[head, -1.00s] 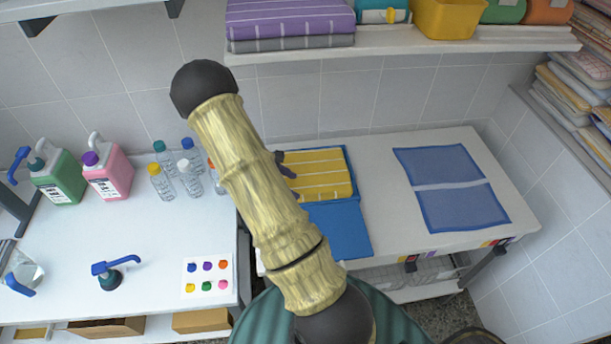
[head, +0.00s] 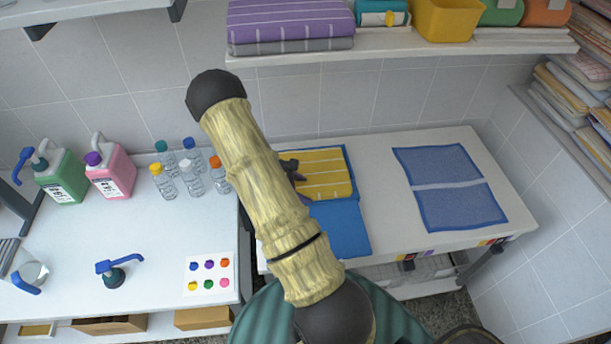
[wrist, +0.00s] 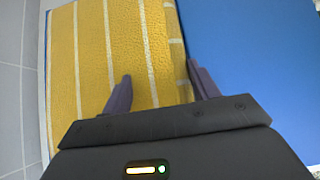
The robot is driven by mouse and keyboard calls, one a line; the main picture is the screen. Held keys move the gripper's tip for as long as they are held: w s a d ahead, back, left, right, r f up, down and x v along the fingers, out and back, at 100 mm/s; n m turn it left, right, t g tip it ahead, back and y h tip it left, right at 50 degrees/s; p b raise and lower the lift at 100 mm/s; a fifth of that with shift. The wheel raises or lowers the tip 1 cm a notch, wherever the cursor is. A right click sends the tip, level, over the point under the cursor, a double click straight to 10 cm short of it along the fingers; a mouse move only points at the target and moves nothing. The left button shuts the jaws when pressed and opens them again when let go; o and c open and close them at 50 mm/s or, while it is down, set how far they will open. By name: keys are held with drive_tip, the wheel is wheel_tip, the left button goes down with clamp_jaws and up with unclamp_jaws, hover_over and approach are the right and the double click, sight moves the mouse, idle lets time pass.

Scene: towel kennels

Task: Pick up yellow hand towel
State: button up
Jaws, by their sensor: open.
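The yellow hand towel (head: 327,175), with pale stripes, lies folded on a blue mat (head: 340,230) on the right-hand table. In the wrist view the towel (wrist: 92,60) fills the left and middle, and the bare blue mat (wrist: 260,50) lies to the right. My gripper (head: 297,170) is at the towel's left edge in the head view, partly hidden by my arm. In the wrist view my gripper (wrist: 160,88) is open, one finger over the towel and the other near its edge by the blue. Nothing is held. I cannot tell whether the fingers touch the towel.
A second blue mat (head: 450,205) lies empty on the right of the table (head: 385,190). A shelf (head: 400,45) with folded towels (head: 290,20) and a yellow bin (head: 445,18) hangs above. Bottles (head: 190,175) and jugs (head: 110,170) stand on the left table.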

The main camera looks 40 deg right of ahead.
drive_tip(key=shift+c, duration=0.4)
drive_tip(key=c, duration=1)
drive_tip(key=shift+c, duration=0.3)
wheel_tip(320, 180, up, 10)
drive_tip(key=b, duration=0.1)
drive_tip(key=shift+b, duration=0.3)
drive_tip(key=shift+w, duration=0.1)
